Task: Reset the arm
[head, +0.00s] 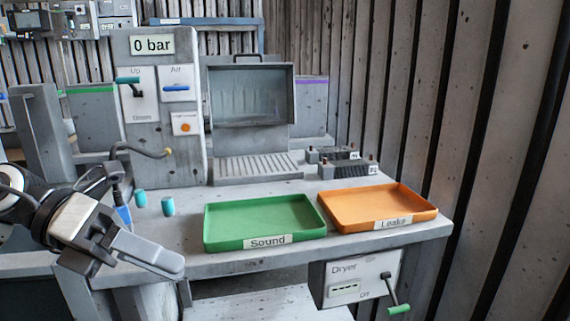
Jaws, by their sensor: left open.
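My left gripper (150,257) comes in from the left at the front edge of the bench (290,253). Its jaws are open and I see nothing held between them. It is to the left of the green tray labelled Sound (262,218) and apart from it. My right gripper is not in view.
An orange tray labelled Leaks (375,205) is beside the green one; both look empty. Behind are a "0 bar" panel (155,95) and a tank with a clear front (250,98). A Dryer box (350,280) with a green-handled lever hangs below.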

